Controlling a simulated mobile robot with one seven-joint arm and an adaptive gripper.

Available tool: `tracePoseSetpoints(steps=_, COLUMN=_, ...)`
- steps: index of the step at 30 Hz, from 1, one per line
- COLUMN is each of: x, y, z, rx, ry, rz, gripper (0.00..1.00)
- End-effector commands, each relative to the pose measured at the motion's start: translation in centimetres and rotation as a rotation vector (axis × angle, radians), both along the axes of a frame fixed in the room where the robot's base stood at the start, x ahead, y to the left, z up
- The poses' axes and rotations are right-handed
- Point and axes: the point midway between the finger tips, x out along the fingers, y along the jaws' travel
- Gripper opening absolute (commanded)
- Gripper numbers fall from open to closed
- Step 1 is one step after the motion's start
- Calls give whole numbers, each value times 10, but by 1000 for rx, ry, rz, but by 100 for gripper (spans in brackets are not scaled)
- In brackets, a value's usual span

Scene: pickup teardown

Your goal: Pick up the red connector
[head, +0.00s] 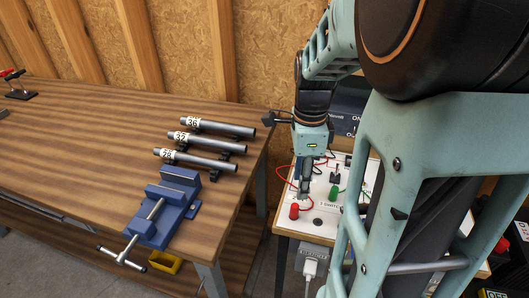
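The red connector (294,211) is a small red cylinder near the front left of a white panel (325,224) on a small wooden stand. A red wire (279,180) loops to the left of my gripper. My gripper (303,196) points down over the panel, with its fingertips close behind and slightly right of the red connector. The fingers are small and seen nearly edge-on, so I cannot tell whether they are open or touch the connector. A green connector (333,193) stands to the right on the same panel.
The wooden workbench (90,150) at left holds a blue vise (163,208) and several grey pipes (215,126) on supports. A dark box (347,118) stands behind the panel. My arm covers much of the right side. A white plug (310,268) hangs below the panel.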

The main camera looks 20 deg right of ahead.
Motion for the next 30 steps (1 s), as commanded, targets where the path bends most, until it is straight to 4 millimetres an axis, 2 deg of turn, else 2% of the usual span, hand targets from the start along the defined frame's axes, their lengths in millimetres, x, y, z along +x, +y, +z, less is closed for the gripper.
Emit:
tracePoseSetpoints(steps=1, x=-1, y=1, z=-11, rx=1, ry=5, rz=1, gripper=37)
tracePoseSetpoints(steps=4, x=-1, y=1, z=-27, rx=0, ry=3, rz=1, gripper=37)
tracePoseSetpoints(steps=11, x=-1, y=2, z=-45, rx=-1, ry=0, rz=3, gripper=37)
tracePoseSetpoints(steps=21, x=-4, y=9, z=-89, rx=-2, ry=1, rz=4, gripper=37)
tracePoseSetpoints(steps=30, x=-4, y=9, z=-93, rx=-2, ry=-1, rz=4, gripper=36)
